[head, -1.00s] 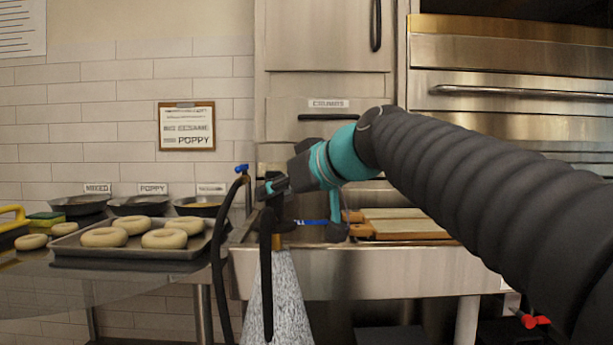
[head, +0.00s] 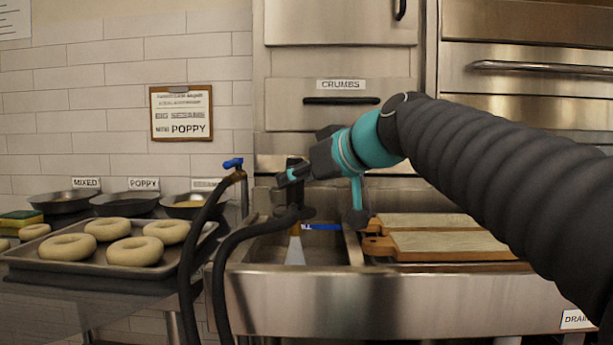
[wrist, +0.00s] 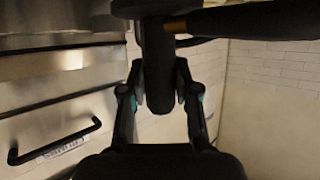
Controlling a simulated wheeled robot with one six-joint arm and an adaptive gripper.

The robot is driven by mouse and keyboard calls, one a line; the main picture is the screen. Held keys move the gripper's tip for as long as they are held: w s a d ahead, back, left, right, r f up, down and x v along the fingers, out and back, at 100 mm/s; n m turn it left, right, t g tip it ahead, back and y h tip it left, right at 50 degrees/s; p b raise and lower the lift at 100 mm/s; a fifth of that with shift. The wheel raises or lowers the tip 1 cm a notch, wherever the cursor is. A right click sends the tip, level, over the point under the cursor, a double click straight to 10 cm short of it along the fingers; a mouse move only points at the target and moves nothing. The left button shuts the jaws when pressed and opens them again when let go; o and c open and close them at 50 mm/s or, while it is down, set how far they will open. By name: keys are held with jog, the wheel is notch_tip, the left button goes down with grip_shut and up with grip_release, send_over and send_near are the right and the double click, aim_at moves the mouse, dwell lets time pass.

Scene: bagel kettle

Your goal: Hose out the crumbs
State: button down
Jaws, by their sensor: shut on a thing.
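My gripper (head: 288,178) is shut on the black hose nozzle (head: 295,216), above the left basin of the steel sink (head: 400,305). The nozzle points down and a narrow pale stream of water (head: 295,252) leaves its brass tip into the basin. The hose (head: 232,250) hangs in a loop on the left, near a tap with a blue handle (head: 233,163). In the wrist view the nozzle (wrist: 158,75) stands between my fingers. A drawer labelled CRUMBS (head: 341,118) is closed behind the sink; its handle shows in the wrist view (wrist: 55,142). I cannot make out any crumbs.
Two wooden boards (head: 445,245) lie over the sink's right side. A tray of bagels (head: 60,268) and several dark pans (head: 127,203) stand on the left counter. A blue strip (head: 322,227) with partly hidden lettering lies at the basin's back. An oven (head: 525,85) is at right.

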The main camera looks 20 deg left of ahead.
jog(key=shift+w+a+p, duration=1)
jog(key=shift+w+p, duration=1.45)
jog(key=shift+w, duration=1.9)
jog(key=shift+s+d+b, duration=0.4)
jog(key=shift+s+b, duration=0.5)
jog(key=shift+s, duration=0.65)
jog(key=shift+s+d+b, duration=0.35)
jog(key=shift+s+b, duration=0.55)
jog(key=shift+s, duration=0.65)
jog(key=shift+s+d+b, duration=0.4)
jog(key=shift+s+b, duration=0.5)
jog(key=shift+s, duration=0.65)
jog(key=shift+s+a, duration=0.1)
jog(key=shift+s, duration=0.05)
